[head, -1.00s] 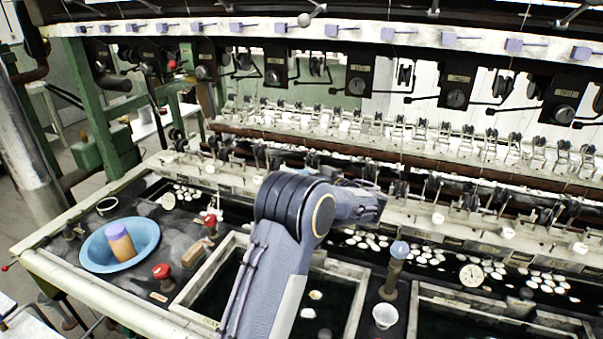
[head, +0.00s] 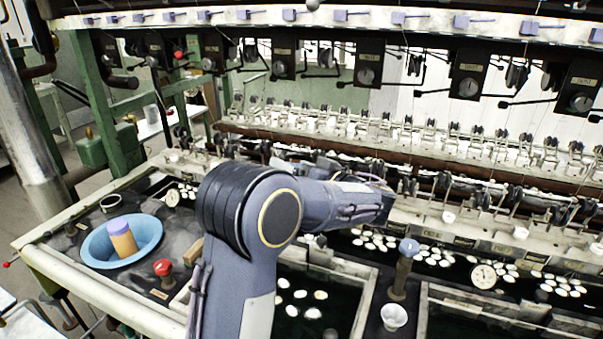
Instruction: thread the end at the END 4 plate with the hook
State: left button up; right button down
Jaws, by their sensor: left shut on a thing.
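My left arm rises from the bottom middle, bends, and its forearm reaches right to the machine's front ledge. My left gripper (head: 388,203) is at the forearm's far end, by the ledge; its fingers are hardly visible. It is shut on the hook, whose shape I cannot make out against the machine. Several small label plates (head: 502,248) line the ledge front above the cocoon trough. Their lettering is too small to read, so I cannot tell which is END 4. No thread end can be made out. My right gripper is not in view.
A blue bowl (head: 93,252) holding an orange and purple cylinder (head: 122,238) stands at left. Near it is a red knob (head: 163,267). A blue-topped post (head: 403,268) and white cup (head: 394,317) stand between dark basins. White cocoons float in trough and basin. A gauge (head: 483,275) is at right.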

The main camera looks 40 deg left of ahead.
pick_arm(q)
jog(key=shift+s+d+r, duration=0.1)
jog(key=shift+s+r, duration=0.15)
jog(key=shift+s, duration=0.2)
jog(key=s+a+r+p, duration=0.2)
jog(key=s+a+r, duration=0.1)
jog(key=s+r, duration=0.6)
notch_tip(320, 180, up, 4)
